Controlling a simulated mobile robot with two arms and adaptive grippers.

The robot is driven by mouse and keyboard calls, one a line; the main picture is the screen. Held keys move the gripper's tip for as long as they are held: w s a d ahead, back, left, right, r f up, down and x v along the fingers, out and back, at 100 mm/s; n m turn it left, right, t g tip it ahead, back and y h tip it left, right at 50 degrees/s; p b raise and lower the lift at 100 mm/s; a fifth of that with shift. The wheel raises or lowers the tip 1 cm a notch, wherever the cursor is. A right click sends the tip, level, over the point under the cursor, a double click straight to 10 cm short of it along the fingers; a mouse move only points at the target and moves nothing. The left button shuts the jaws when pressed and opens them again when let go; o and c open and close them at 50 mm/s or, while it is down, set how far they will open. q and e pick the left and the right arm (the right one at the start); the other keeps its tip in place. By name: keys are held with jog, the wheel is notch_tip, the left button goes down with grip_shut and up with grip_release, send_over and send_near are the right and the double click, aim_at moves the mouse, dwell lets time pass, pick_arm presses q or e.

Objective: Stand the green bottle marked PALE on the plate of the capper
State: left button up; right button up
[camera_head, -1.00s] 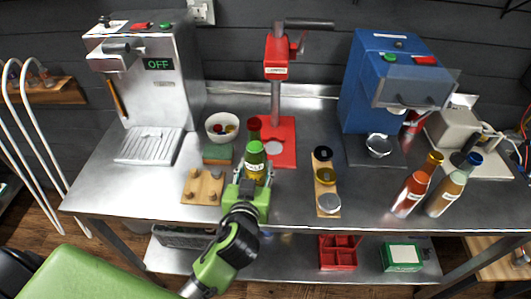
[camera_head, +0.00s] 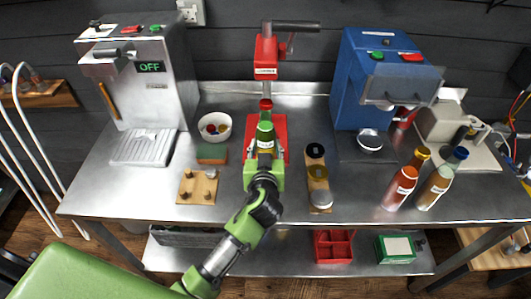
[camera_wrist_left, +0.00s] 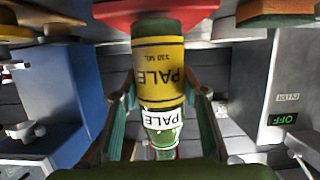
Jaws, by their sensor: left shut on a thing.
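The green bottle (camera_head: 265,138) has a red top. In the left wrist view (camera_wrist_left: 160,75) it has a yellow body label and a white neck label, both reading PALE. My left gripper (camera_head: 264,172) is shut on the bottle; its fingers lie on either side in the left wrist view. The bottle looks upright, in front of the capper's column. The red capper (camera_head: 266,58) stands at the back middle, with its red base (camera_head: 281,130) partly hidden by the bottle. The plate is hidden, so I cannot tell whether the bottle touches it. My right gripper is not in view.
A bowl (camera_head: 228,121), a sponge block (camera_head: 212,154) and a pegged board (camera_head: 198,188) lie left. A wooden strip with round lids (camera_head: 318,172) lies right. A blue machine (camera_head: 378,75), a steel machine (camera_head: 150,80) and other bottles (camera_head: 401,187) stand farther out.

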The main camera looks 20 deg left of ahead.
pick_arm(q)
jog(key=w, duration=0.2)
jog(key=shift+w+a+r, duration=0.1)
jog(key=shift+w+a, duration=0.2)
jog(key=shift+a, duration=0.1)
jog(key=shift+w+a+b, duration=0.15)
jog(key=shift+w+a, duration=0.05)
jog(key=shift+w, duration=0.6)
jog(key=shift+w+a+b, duration=0.2)
jog(key=shift+w+a, duration=0.05)
jog(key=shift+w, duration=0.55)
jog(key=shift+w+a+b, duration=0.15)
jog(key=shift+w+a, duration=0.05)
jog(key=shift+w, duration=0.6)
jog(key=shift+w+f+b, duration=0.1)
jog(key=shift+f+b, duration=0.15)
jog(key=shift+b, duration=0.05)
jog(key=shift+r, duration=0.15)
jog(key=shift+f+b, duration=0.35)
jog(key=shift+b, duration=0.25)
